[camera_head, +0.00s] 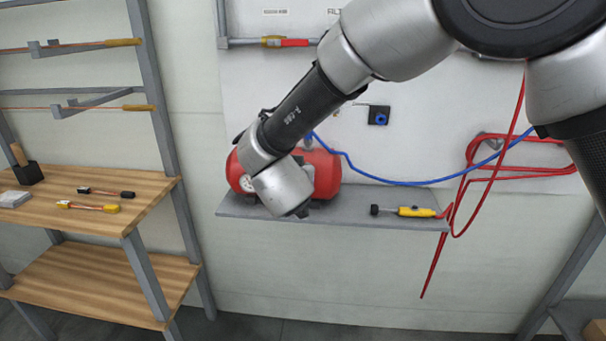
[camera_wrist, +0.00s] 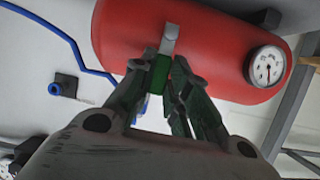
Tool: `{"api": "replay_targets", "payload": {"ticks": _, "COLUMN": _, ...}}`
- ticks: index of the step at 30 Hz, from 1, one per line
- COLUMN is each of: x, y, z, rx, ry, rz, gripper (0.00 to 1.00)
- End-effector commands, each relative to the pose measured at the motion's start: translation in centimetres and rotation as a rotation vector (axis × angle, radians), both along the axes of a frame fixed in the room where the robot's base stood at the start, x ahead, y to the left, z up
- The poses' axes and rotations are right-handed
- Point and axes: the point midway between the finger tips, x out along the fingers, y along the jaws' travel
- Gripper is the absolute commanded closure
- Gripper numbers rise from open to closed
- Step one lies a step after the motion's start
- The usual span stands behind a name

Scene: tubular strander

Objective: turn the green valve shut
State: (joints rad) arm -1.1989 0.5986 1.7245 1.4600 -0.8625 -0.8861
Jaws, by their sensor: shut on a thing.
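The red tank (camera_head: 326,176) sits on a grey wall shelf, partly hidden by my wrist in the head view. In the wrist view the tank (camera_wrist: 215,50) fills the upper middle. The green valve (camera_wrist: 158,75) is below a light grey fitting (camera_wrist: 169,38) on the tank. My gripper (camera_wrist: 157,70) is shut on the green valve, with one finger on each side of it. The fingers hide part of the valve, so its exact angle is hard to tell. The head view does not show the fingers or the valve.
A round gauge (camera_wrist: 267,66) is on the tank's right end. A blue hose (camera_head: 395,182) runs along the wall. A yellow-handled tool (camera_head: 415,212) lies on the shelf (camera_head: 350,205). Red hose (camera_head: 465,190) hangs at right. A wooden workbench (camera_head: 110,215) stands at left.

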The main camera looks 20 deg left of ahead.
Motion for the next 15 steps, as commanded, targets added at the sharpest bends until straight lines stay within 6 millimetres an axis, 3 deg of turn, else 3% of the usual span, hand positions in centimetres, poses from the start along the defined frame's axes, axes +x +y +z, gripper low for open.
{"api": "replay_targets", "payload": {"ticks": 15, "x": -0.08, "y": 0.23, "z": -0.01, "rx": -0.032, "ry": -0.008, "rz": 0.003, "gripper": 1.00}}
